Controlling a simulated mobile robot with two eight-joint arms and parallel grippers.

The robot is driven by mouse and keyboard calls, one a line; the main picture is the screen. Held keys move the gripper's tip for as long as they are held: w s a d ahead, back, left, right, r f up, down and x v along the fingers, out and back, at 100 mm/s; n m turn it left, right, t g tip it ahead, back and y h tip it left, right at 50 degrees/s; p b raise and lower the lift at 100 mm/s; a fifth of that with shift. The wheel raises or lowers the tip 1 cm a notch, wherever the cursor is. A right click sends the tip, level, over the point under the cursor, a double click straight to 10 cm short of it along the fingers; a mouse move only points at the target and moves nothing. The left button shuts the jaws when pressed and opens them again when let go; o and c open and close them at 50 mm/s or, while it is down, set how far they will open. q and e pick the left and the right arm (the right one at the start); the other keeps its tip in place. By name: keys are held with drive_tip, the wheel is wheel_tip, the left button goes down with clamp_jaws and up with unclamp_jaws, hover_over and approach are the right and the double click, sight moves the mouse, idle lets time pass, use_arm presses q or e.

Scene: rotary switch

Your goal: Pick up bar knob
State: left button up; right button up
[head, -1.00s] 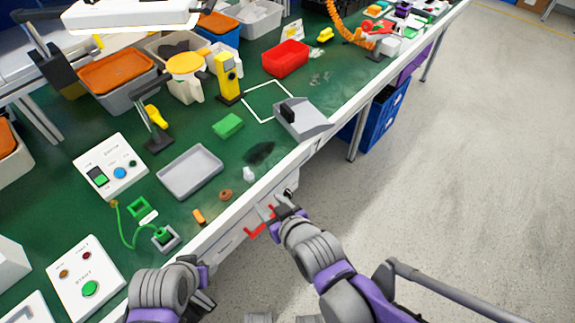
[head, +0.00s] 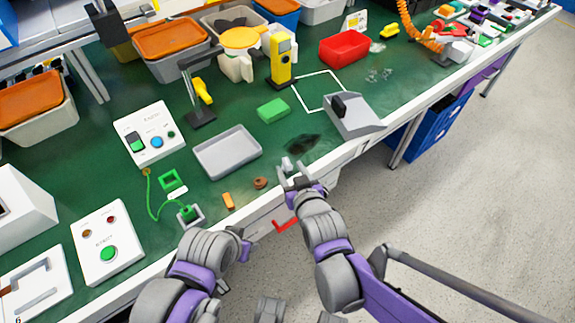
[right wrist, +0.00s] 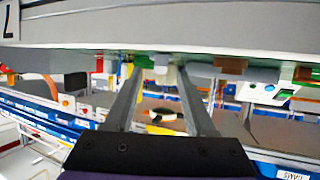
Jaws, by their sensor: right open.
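Several small loose pieces lie along the front of the green table: a pale grey-white piece (head: 287,164), a round brown piece (head: 260,183) and an orange bar-shaped piece (head: 228,201). I cannot tell for certain which one is the bar knob. My right gripper (head: 293,175) is open at the table's front edge, just in front of the pale piece. In the right wrist view my right gripper (right wrist: 159,75) has its fingers apart, with a pale piece (right wrist: 165,75) beyond and between the tips. My left gripper (head: 222,286) is low in front of the table, mostly hidden by its arm.
A grey sloped box with a black part (head: 357,116) stands right of the right gripper. A grey tray (head: 227,168), green block (head: 273,110) and switch panels (head: 148,134) stand behind and left. A red handle (head: 285,224) sits below the table edge.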

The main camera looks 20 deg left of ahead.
sight(288, 165)
drive_tip(key=x, duration=0.3)
drive_tip(key=shift+w+a, duration=0.1)
drive_tip(key=shift+w, duration=0.1)
drive_tip(key=shift+c, duration=0.2)
clamp_jaws()
